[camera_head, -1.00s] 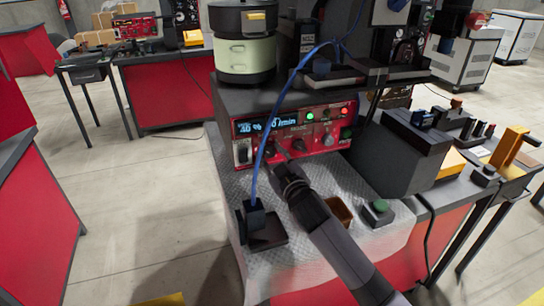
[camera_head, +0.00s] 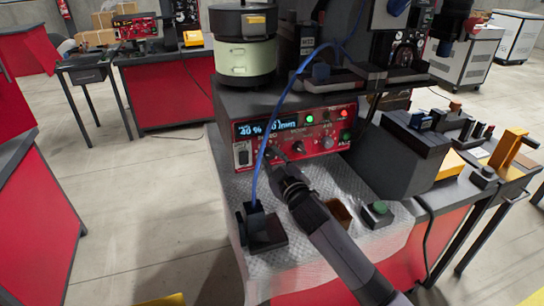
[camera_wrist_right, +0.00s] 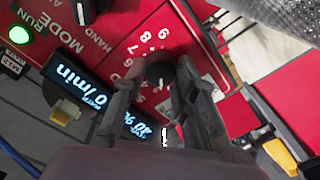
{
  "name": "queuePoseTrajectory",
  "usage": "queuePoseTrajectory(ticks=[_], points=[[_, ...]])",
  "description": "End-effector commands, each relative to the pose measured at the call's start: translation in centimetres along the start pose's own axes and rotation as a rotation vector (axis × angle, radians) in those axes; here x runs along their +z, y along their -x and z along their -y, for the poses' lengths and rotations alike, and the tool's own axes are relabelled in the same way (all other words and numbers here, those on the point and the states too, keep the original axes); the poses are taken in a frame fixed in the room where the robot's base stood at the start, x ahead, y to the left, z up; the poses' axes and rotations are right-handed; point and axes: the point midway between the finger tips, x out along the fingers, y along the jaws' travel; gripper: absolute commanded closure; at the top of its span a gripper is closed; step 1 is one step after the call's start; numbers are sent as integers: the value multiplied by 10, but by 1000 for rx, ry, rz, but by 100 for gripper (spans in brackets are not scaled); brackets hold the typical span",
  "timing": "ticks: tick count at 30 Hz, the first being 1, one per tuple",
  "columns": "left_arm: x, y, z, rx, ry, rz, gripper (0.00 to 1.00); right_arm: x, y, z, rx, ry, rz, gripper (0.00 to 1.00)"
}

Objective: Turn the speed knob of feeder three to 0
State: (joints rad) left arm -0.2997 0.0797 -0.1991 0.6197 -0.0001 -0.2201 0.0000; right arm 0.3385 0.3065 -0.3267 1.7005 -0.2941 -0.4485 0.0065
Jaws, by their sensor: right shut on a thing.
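The feeder's red control panel (camera_head: 325,118) faces me below the bowl in the head view. Its blue-lit display (camera_head: 262,129) appears to read 40 % and 0/min. The dark speed knob (camera_wrist_right: 160,72), beside a dial of white numbers, shows between my right fingertips in the right wrist view. My right gripper (camera_head: 275,153) reaches up to the panel under the display, and its fingers (camera_wrist_right: 157,80) are shut on the knob. The fingers partly cover the dial, and I cannot read the exact pointer position. My left gripper is not in view.
A blue cable (camera_head: 275,128) hangs in front of the panel to a black block (camera_head: 262,230). Another knob (camera_head: 297,147), marked MODE, and a lit green lamp (camera_head: 309,119) sit right of the gripper.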

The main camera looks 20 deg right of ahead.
Motion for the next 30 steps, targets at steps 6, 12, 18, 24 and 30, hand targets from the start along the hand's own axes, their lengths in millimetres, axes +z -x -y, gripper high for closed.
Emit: queuePoseTrajectory(ticks=[6, 12, 18, 24, 30], points=[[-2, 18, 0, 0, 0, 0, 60, -2, 0, -1, -7, 182, 11, 100], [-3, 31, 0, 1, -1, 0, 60, -2, 0, -1, -12, 373, 19, 100], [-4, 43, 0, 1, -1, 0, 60, -2, 0, 0, -18, 563, 28, 100], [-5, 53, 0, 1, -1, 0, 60, -2, 0, 0, -23, 753, 36, 100], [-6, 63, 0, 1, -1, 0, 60, -2, 0, 1, -28, 943, 45, 100]])
